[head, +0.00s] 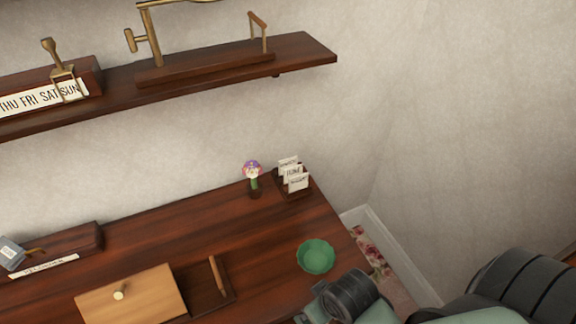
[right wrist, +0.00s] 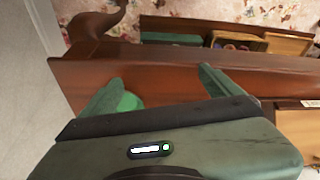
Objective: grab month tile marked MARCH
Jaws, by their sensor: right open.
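Three white tiles (head: 293,174) with dark lettering stand in a small dark wooden holder (head: 297,193) at the desk's back right corner. The lettering is too small to read surely, so I cannot tell which, if any, says MARCH. My right arm comes in from the lower right in the head view, below and right of the holder. In the right wrist view my right gripper (right wrist: 160,75) has its two green fingers spread apart with nothing held between them. They are over the desk's edge, near the green bowl (right wrist: 129,101). My left gripper is in neither view.
The green bowl (head: 316,256) and a flower ornament (head: 253,175) are on the desk (head: 190,232). A light wooden panel with a knob (head: 140,292) lies at the front. A shelf (head: 315,56) with brass fittings and a weekday strip (head: 28,101) hangs above.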

